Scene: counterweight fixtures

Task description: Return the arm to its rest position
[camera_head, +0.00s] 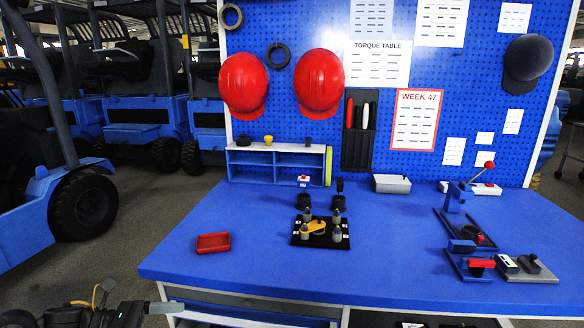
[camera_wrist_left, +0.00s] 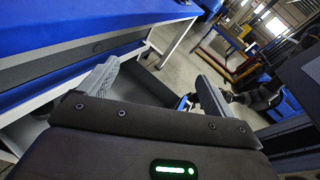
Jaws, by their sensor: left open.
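My left gripper (camera_wrist_left: 157,85) is open in the left wrist view, with its two grey fingers apart and nothing between them. In the head view part of my left arm and gripper (camera_head: 160,307) shows low at the bottom left, just outside the front left edge of the blue bench (camera_head: 215,275). My right gripper is not in either view. On the bench a black plate (camera_head: 300,241) carries several grey posts and an orange piece (camera_head: 314,229). A small lever fixture (camera_head: 456,195) with a red knob stands at the right.
A red tray (camera_head: 213,243) lies near the bench's left end. A shelf (camera_head: 276,163), a grey box (camera_head: 391,184) and a blue pegboard (camera_head: 453,70) line the back.

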